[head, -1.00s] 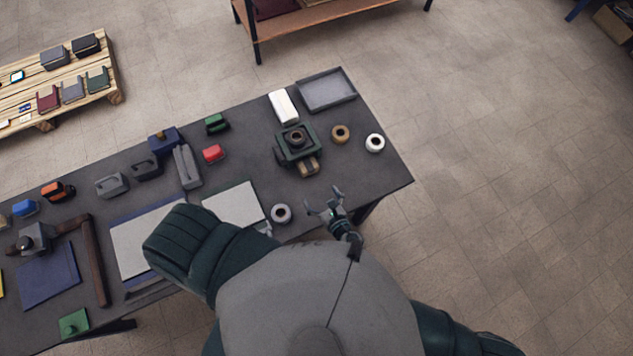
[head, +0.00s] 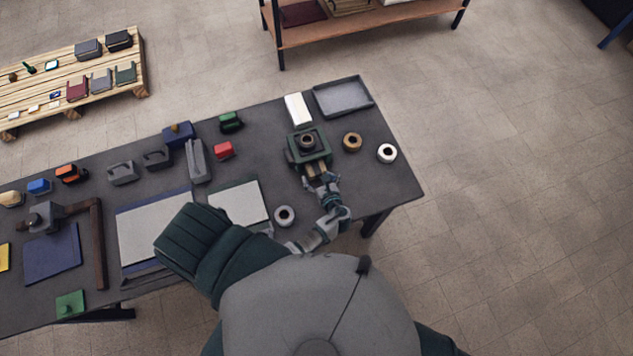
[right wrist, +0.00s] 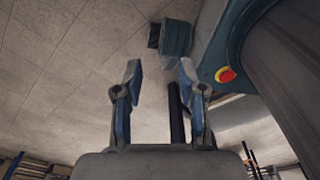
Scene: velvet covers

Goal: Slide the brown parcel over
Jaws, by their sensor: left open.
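A small brown block (head: 316,168) sits at the near side of a dark green device (head: 308,146) on the grey table (head: 262,160). I cannot tell whether it is the parcel or part of the device. My left gripper (head: 319,181) is open at the near side of this block, partly covering it. I cannot tell whether they touch. In the right wrist view my right gripper (right wrist: 160,80) is open and empty, with floor behind its fingers. It does not show clearly in the head view.
A brown roll (head: 352,142) and a white roll (head: 387,153) lie to the right. A grey tray (head: 370,104) and a white block (head: 298,109) stand behind. A grey roll (head: 285,215) lies near the front edge.

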